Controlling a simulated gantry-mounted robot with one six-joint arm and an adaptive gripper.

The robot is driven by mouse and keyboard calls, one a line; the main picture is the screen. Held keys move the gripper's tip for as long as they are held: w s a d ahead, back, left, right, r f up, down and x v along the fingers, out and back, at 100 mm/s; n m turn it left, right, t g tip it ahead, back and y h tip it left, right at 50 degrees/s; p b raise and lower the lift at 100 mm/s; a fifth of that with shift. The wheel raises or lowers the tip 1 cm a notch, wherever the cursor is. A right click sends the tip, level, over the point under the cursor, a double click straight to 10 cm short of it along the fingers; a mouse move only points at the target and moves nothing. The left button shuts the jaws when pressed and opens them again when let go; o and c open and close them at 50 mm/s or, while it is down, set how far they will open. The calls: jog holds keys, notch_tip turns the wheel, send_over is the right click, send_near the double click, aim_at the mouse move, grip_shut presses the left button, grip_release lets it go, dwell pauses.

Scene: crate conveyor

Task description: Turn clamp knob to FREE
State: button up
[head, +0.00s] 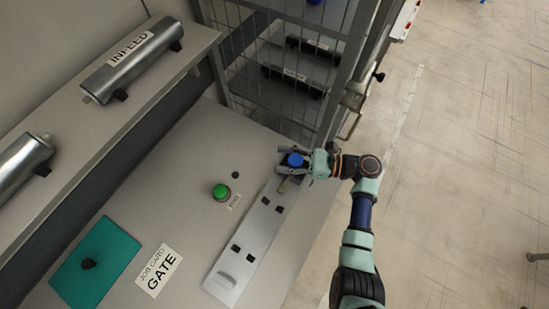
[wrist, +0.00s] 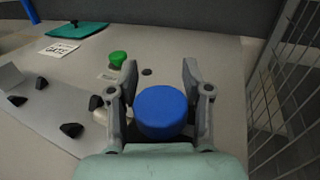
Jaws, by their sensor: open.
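A round blue knob (head: 295,160) stands at the far end of the grey bench, by the upper end of a pale metal plate (head: 262,225). My gripper (head: 285,161) is at the knob from the right. In the wrist view the knob (wrist: 160,108) sits between the two open fingers of my gripper (wrist: 160,78), with a visible gap on the right side. On the left side I cannot tell whether the finger touches it. No FREE mark or pointer on the knob is readable; its base is hidden by the gripper.
A green button (head: 221,192) with a small label stands left of the plate. A teal pad (head: 97,262) and a GATE job card (head: 158,271) lie at the front left. A wire-mesh cage (head: 262,60) rises behind. INFEED rollers (head: 132,60) run along the upper left.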

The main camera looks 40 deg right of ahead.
jog(key=shift+s+d, duration=0.1)
jog(key=shift+s, duration=0.05)
jog(key=shift+c, duration=1.2)
jog(key=c, duration=0.7)
